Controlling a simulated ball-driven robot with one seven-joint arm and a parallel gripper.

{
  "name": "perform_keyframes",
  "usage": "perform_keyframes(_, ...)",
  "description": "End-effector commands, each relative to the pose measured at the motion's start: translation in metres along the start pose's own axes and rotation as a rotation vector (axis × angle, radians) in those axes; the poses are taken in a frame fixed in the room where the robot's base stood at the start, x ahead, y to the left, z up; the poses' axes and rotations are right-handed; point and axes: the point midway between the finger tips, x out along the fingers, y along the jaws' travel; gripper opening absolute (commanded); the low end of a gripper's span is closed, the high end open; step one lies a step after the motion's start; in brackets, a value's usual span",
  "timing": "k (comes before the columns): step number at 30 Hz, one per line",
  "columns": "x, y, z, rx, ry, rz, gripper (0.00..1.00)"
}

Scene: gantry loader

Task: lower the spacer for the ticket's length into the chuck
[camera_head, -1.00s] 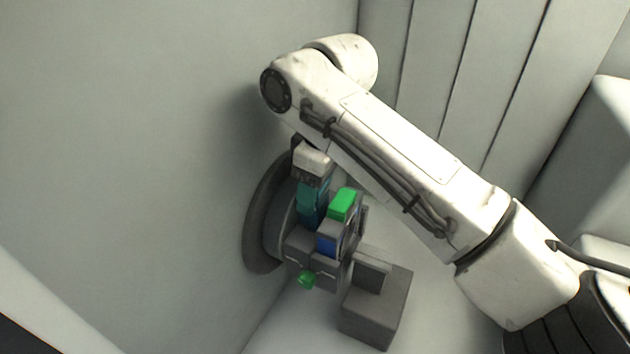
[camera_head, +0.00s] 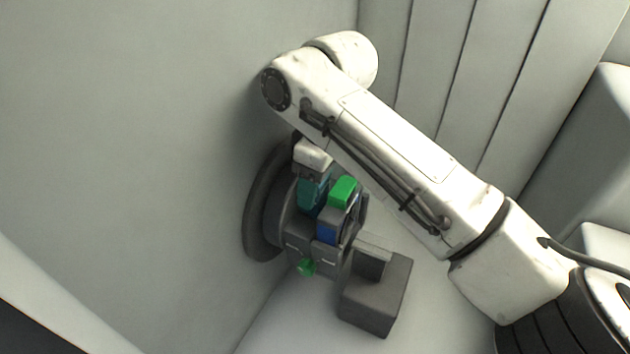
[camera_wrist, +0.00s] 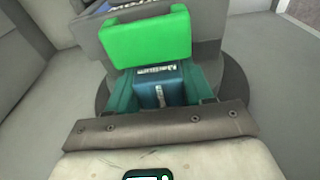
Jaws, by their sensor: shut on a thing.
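The chuck (camera_head: 299,235) is a dark grey round body with blocky jaws on the left wall. One jaw carries a bright green block (camera_head: 342,191) over a blue part (camera_head: 327,232). My gripper (camera_head: 312,200) has teal fingers and stands upright just left of the green block, its tips low among the jaws. In the wrist view my gripper (camera_wrist: 163,92) is shut on a dark blue-teal spacer (camera_wrist: 165,92) with a white printed label. The green block (camera_wrist: 147,40) is just beyond it. The spacer's lower end is hidden, so I cannot tell how deep it sits. No ticket is legible.
A dark grey block (camera_head: 374,305) with a raised upright part stands on the floor right of the chuck. The pale wall is close on the left. Open floor lies right of the grey block.

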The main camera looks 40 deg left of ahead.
Motion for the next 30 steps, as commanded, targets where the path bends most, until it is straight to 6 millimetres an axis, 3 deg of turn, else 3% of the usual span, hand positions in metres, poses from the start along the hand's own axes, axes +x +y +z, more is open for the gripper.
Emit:
perform_keyframes(20, 0.0085, 0.0002, 0.0010, 0.000, 0.001, 0.001, 0.21)
perform_keyframes(21, 0.0080, 0.0003, 0.0009, 0.000, 0.001, 0.001, 0.55)
perform_keyframes(30, 0.0086, 0.0001, 0.0011, 0.000, 0.000, 0.000, 0.81)
